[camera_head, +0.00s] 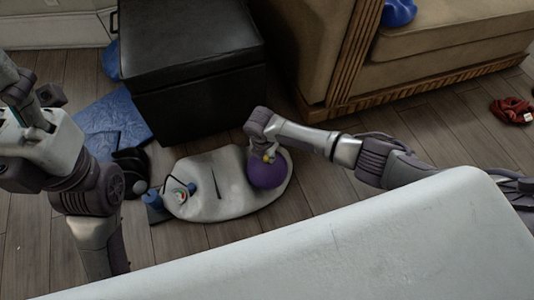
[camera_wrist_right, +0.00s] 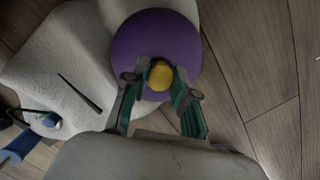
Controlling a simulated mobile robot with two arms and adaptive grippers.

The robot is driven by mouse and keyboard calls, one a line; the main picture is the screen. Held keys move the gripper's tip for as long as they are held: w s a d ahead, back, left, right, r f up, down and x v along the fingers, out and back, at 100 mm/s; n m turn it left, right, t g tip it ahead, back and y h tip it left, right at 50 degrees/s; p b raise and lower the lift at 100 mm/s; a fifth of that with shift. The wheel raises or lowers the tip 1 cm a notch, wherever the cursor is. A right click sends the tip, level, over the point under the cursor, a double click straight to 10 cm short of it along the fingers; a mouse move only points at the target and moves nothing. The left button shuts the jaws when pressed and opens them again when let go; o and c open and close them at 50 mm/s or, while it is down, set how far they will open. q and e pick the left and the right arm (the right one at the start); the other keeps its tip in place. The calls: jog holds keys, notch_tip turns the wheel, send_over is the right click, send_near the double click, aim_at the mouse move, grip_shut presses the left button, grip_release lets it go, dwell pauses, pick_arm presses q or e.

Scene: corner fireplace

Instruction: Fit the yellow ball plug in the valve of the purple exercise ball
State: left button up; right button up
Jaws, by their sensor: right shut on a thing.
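The purple exercise ball (camera_head: 268,174) lies on the right part of a pale mat on the floor. It also shows at the top middle of the right wrist view (camera_wrist_right: 128,42). My right gripper (camera_head: 264,154) is over the ball, and its fingers (camera_wrist_right: 160,84) are shut on the yellow ball plug (camera_wrist_right: 161,75). The plug appears against the ball's surface in the wrist view; I cannot tell whether it touches or sits in the valve. The valve is not visible. My left arm is at the left edge of the head view; its gripper's jaws are not clear.
The pale mat (camera_head: 234,206) also bears a thin dark stick-like thing (camera_head: 215,184) and a blue device with a dial and hose (camera_head: 182,193). A black ottoman (camera_head: 190,75) and tan sofa (camera_head: 450,40) stand behind. A red item (camera_head: 512,110) lies far right on open wooden floor.

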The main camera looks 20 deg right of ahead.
jog(key=o, duration=1)
jog(key=shift+c, duration=0.2)
notch_tip(320, 180, up, 12)
jog(key=s+a, duration=0.1)
jog(key=shift+a, duration=0.15)
